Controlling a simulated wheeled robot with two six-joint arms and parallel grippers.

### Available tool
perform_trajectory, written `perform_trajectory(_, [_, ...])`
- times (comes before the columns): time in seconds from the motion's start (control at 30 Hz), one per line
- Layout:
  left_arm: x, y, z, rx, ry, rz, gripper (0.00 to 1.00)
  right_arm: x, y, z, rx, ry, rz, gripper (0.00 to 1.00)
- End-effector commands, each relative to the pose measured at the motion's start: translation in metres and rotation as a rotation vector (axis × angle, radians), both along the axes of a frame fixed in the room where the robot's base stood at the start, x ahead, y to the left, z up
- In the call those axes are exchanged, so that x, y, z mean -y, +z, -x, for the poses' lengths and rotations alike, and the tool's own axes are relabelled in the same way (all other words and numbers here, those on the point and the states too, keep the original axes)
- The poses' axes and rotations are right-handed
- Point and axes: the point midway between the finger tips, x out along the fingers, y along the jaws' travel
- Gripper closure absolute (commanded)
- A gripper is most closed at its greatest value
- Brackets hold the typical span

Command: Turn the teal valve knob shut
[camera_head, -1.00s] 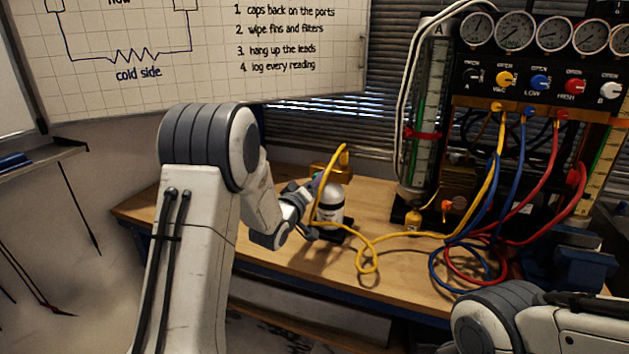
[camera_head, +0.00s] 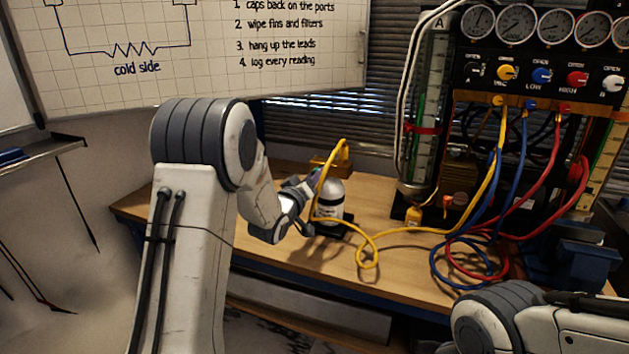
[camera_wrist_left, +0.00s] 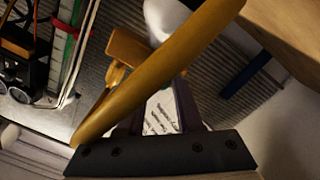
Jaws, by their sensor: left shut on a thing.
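A small silver and black cylinder (camera_head: 329,206) stands on the bench behind a yellow hose, which loops over its top. A small patch of the teal valve knob (camera_head: 315,173) shows at its top left; the rest is hidden by my gripper and the hose. My left gripper (camera_head: 311,182) is at the cylinder's upper left, its jaws shut on the knob, though the contact is not clearly visible. My right gripper is out of view.
The yellow hose lies in a loop on the wooden bench (camera_head: 290,262). A gauge rig (camera_head: 540,75) with several dials, knobs and coloured hoses stands at the right. A whiteboard (camera_head: 300,85) is behind. Bare bench lies in front of the cylinder.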

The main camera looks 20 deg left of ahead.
Motion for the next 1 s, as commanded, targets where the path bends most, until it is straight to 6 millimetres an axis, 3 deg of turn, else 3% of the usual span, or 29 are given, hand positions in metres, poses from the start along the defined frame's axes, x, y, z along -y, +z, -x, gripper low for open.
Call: perform_trajectory(1.0, [0.000,-0.004,0.000,0.075,0.002,-0.947,1.00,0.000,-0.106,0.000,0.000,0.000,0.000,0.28])
